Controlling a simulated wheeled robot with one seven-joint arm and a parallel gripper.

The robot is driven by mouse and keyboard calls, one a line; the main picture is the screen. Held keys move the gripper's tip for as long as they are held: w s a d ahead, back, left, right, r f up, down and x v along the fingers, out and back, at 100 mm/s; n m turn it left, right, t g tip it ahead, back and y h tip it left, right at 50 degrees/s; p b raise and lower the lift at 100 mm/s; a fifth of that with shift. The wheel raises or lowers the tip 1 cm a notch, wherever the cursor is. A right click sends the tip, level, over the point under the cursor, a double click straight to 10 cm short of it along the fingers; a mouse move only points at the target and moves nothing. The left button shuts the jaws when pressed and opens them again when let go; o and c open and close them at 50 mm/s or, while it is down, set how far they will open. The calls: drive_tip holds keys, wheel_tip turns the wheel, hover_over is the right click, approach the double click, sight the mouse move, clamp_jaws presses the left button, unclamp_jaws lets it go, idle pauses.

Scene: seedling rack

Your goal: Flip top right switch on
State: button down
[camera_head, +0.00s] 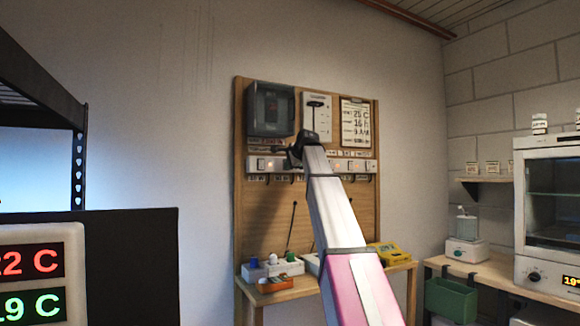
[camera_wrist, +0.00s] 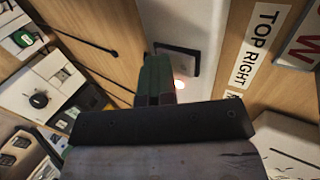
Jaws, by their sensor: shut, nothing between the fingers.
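The switch labelled TOP RIGHT (camera_wrist: 255,45) shows in the wrist view as a dark-framed rocker (camera_wrist: 178,60) on a pale plate.
A dark grey box (camera_head: 270,108) and paper sheets (camera_head: 356,122) are on the board above the strip. Below, a small bench (camera_head: 290,292) holds several small items and a yellow box (camera_head: 388,253). A black shelf and display stand left; a white oven-like cabinet (camera_head: 548,215) stands right.

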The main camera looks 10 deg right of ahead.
drive_tip(key=shift+w+a+f+t, duration=0.1)
drive_tip(key=shift+w+f+t, duration=0.1)
drive_tip(key=shift+t, duration=0.1)
drive_tip(key=shift+w, duration=0.1)
drive_tip(key=shift+r, duration=0.15)
